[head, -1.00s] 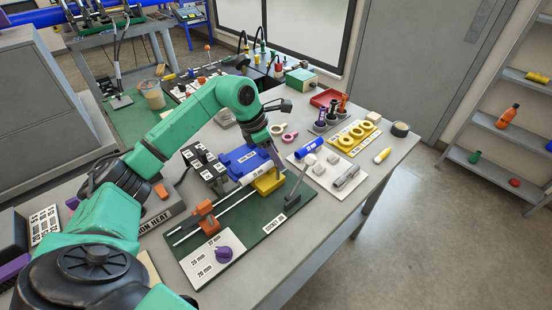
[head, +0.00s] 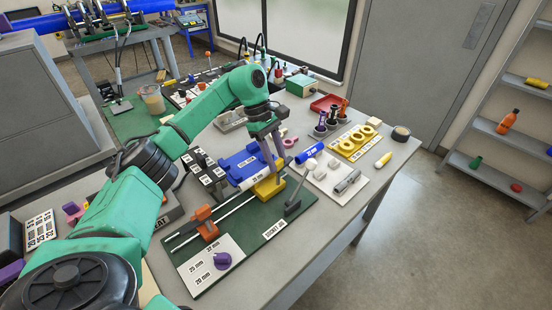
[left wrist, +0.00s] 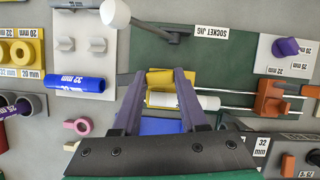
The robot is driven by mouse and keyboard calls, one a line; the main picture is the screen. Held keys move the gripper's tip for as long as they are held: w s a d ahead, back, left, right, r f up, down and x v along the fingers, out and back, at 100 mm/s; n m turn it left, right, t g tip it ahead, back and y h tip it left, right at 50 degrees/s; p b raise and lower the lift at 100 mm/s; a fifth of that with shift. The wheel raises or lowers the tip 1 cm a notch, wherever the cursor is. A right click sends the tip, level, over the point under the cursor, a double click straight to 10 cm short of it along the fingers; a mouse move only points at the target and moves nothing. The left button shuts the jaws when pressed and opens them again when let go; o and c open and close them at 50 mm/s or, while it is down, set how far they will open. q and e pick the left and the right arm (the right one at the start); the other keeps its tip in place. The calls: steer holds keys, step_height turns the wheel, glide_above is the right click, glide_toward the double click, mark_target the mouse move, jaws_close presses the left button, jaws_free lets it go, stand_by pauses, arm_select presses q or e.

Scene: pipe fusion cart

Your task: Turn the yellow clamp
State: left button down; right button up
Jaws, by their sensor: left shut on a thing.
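The yellow clamp (head: 266,191) sits on the green socket jig board (head: 262,229), at the end of a white pipe (head: 252,180). In the left wrist view the yellow clamp (left wrist: 172,78) shows between my two fingers, with the white pipe (left wrist: 196,102) crossing it. My left gripper (head: 274,172) points down over the clamp from the far side and is shut on it; the exact contact is partly hidden. An orange clamp (head: 206,223) stands further left along two thin rods. My right gripper is not in view.
A grey lever with a white ball end (head: 310,164) rises close to the right of the yellow clamp. A blue block (head: 236,163) lies just behind. A purple knob (head: 222,260) is at the near end. A white board with a blue fitting (head: 309,152) lies to the right.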

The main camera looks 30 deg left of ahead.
arm_select(q)
steer(key=shift+w+r+m+g, duration=0.15)
steer(key=shift+m+g, duration=0.15)
steer(key=shift+m, duration=0.6)
steer(key=shift+c, duration=2.2)
jaws_free()
